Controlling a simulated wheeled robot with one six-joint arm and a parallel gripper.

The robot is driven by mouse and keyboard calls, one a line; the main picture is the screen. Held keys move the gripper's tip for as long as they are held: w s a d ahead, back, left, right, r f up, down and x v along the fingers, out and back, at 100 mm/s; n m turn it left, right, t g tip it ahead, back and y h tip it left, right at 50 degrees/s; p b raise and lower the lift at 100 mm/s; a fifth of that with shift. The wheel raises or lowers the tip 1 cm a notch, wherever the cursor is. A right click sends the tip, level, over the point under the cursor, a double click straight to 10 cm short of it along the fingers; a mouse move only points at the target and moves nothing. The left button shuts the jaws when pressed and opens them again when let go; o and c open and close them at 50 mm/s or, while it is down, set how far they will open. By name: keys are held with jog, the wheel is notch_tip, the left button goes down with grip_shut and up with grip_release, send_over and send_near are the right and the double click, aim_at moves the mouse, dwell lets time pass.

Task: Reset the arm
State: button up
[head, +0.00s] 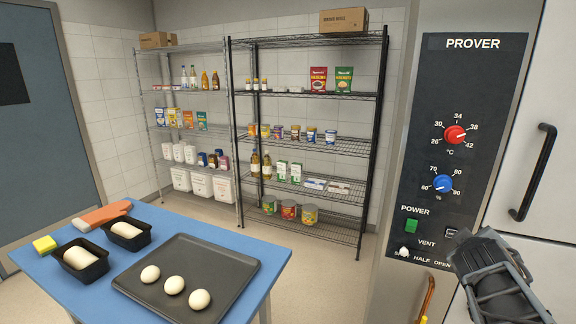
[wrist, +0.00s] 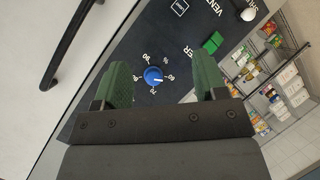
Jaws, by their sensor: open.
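My gripper (wrist: 161,75) shows in the wrist view with its two green fingers spread apart and nothing between them but a view of the prover panel. The blue humidity knob (wrist: 153,75) appears in the gap, apart from the fingers. In the head view my dark arm end fills the lower right, in front of the panel's lower right corner and the white door; its fingers cannot be made out there. The prover panel (head: 463,100) carries a red temperature knob (head: 455,134), the blue knob (head: 443,184), a green power switch (head: 411,226) and a white vent knob (head: 404,252) at the shut end.
A black door handle (head: 533,172) stands out right of the panel. A blue table (head: 215,226) at left holds a dark tray (head: 205,250) with three dough balls, two loaf tins, an orange mitt and a yellow sponge. Stocked shelves (head: 310,146) stand behind; floor between is clear.

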jog(key=s+a+f+m+g+y, duration=0.1)
jog(key=s+a+f+g+y, duration=0.1)
jog(key=a+f, duration=0.3)
jog(key=s+a+f+m+g+y, duration=0.1)
jog(key=s+a+f+g+y, duration=0.1)
jog(key=a, duration=0.9)
jog(key=s+a+f+g+y, duration=0.2)
jog(key=s+a+f+y, duration=0.2)
jog(key=a+f, duration=0.3)
jog(key=shift+s+a+f+m+g+y, duration=0.2)
jog(key=shift+a+f+m+g+y, duration=0.1)
jog(key=shift+a+f+m+y, duration=0.15)
